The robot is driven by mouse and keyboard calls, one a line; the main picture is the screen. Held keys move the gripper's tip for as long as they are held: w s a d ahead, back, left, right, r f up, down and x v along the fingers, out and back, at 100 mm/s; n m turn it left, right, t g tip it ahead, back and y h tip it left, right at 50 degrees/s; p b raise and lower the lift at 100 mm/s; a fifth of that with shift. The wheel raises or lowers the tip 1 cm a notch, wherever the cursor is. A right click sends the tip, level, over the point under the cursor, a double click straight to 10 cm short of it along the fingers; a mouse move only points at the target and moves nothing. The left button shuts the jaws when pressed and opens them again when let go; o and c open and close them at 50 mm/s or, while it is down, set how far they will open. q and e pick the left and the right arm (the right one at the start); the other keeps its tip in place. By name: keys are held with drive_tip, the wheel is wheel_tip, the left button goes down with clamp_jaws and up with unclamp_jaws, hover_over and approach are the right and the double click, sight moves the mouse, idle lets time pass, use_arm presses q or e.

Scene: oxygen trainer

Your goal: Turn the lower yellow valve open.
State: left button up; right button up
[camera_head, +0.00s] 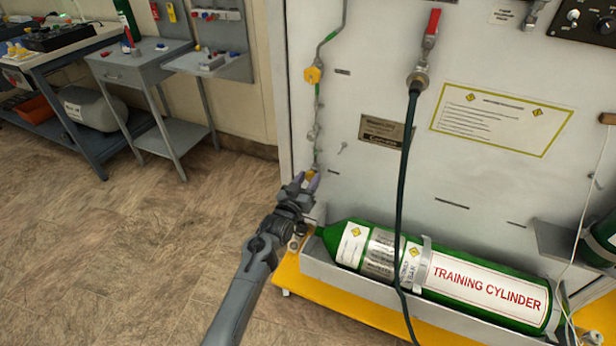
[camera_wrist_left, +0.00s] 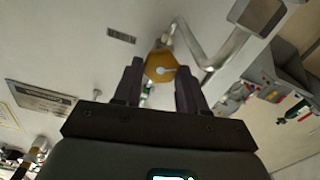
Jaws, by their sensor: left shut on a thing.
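The lower yellow valve (camera_head: 311,174) sits low on the pipe at the left edge of the white panel, mostly covered by my gripper in the head view. My left gripper (camera_head: 304,183) is shut on it. In the left wrist view the yellow valve knob (camera_wrist_left: 160,66) shows between the two dark fingers (camera_wrist_left: 158,85), near their tips. The upper yellow valve (camera_head: 313,75) is higher on the same pipe, apart from my gripper. My right gripper is not in view.
A green training cylinder (camera_head: 480,290) lies in a rack below and right of my gripper. A dark hose (camera_head: 403,190) hangs down from a red-handled valve (camera_head: 432,24). Workbenches (camera_head: 140,62) stand at the back left. The floor (camera_head: 120,240) at left is clear.

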use_arm(q)
drive_tip(key=shift+n+p, duration=0.4)
drive_tip(key=shift+n, duration=0.8)
drive_tip(key=shift+f, duration=0.1)
drive_tip(key=o, duration=1.1)
drive_tip(key=shift+c, duration=0.2)
drive_tip(key=shift+s+a+r+p, duration=0.2)
drive_tip(key=shift+s+a+p, duration=0.15)
drive_tip(key=shift+s+p, duration=0.45)
drive_tip(key=p+v, duration=0.5)
drive_tip(key=v, duration=0.4)
drive_tip(key=shift+f, duration=0.15)
